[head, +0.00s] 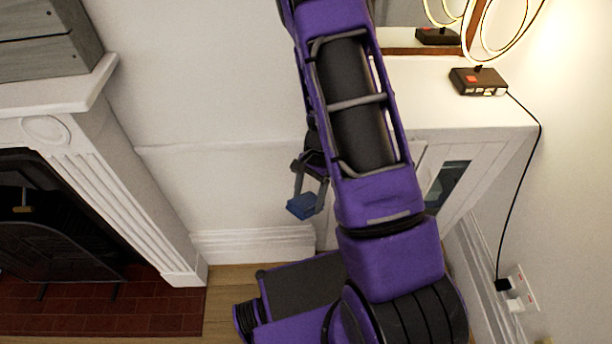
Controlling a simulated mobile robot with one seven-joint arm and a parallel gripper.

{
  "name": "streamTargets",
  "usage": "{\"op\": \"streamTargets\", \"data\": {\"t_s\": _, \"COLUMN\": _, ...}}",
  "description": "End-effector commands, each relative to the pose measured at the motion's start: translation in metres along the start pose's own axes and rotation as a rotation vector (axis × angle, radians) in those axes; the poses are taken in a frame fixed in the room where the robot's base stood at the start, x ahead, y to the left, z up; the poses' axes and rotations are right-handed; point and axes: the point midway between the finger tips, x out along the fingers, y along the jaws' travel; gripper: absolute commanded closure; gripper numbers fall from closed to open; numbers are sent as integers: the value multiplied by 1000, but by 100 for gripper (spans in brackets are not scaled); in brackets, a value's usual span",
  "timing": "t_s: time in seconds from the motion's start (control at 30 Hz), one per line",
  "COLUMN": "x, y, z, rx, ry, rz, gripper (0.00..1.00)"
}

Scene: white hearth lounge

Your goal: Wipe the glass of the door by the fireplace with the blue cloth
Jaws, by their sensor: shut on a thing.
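My gripper (309,192) is left of the cabinet, in front of the white wall, with its fingers pointing down. It is shut on the blue cloth (302,206), which shows as a small folded blue block at the fingertips. The cabinet door's glass (447,186) is a dark pane in a white frame, right of my arm. My purple arm hides the left part of the cabinet front and part of the door. The cloth is apart from the glass in this view.
The white fireplace surround (140,190) stands at left over a red brick hearth (110,310). A lamp (478,80) stands on the white cabinet top (430,95). Its black cord (539,150) runs down to a wall socket (520,290). Bare wooden floor (230,285) shows between hearth and cabinet.

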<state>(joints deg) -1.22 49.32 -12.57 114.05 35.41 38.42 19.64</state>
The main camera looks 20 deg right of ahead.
Motion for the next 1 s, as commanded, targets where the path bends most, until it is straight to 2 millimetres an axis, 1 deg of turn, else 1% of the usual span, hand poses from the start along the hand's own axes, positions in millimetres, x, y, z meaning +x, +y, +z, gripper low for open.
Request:
{"op": "streamTargets", "data": {"t_s": 0.03, "x": 18, "y": 0, "z": -11, "rx": 128, "ry": -78, "rz": -32, "gripper": 68}}
{"op": "streamTargets", "data": {"t_s": 0.1, "x": 31, "y": -5, "z": -19, "rx": 278, "ry": -181, "rz": -91, "gripper": 68}}
{"op": "streamTargets", "data": {"t_s": 0.27, "x": 52, "y": -14, "z": -41, "rx": 557, "ry": -380, "rz": -245, "gripper": 68}}
{"op": "streamTargets", "data": {"t_s": 0.37, "x": 63, "y": -18, "z": -59, "rx": 707, "ry": -490, "rz": -358, "gripper": 68}}
{"op": "streamTargets", "data": {"t_s": 0.47, "x": 74, "y": -20, "z": -80, "rx": 846, "ry": -589, "rz": -486, "gripper": 68}}
{"op": "streamTargets", "data": {"t_s": 0.6, "x": 90, "y": -16, "z": -116, "rx": 1031, "ry": -713, "rz": -696, "gripper": 68}}
{"op": "streamTargets", "data": {"t_s": 0.67, "x": 98, "y": -12, "z": -133, "rx": 1107, "ry": -757, "rz": -800, "gripper": 68}}
{"op": "streamTargets", "data": {"t_s": 0.7, "x": 103, "y": -8, "z": -146, "rx": 1157, "ry": -783, "rz": -874, "gripper": 68}}
{"op": "streamTargets", "data": {"t_s": 0.77, "x": 112, "y": 0, "z": -165, "rx": 1230, "ry": -818, "rz": -990, "gripper": 68}}
{"op": "streamTargets", "data": {"t_s": 0.9, "x": 133, "y": 24, "z": -205, "rx": 1372, "ry": -858, "rz": -1252, "gripper": 68}}
{"op": "streamTargets", "data": {"t_s": 0.97, "x": 143, "y": 37, "z": -221, "rx": 1422, "ry": -862, "rz": -1361, "gripper": 68}}
{"op": "streamTargets", "data": {"t_s": 1.0, "x": 150, "y": 46, "z": -230, "rx": 1454, "ry": -861, "rz": -1430, "gripper": 68}}
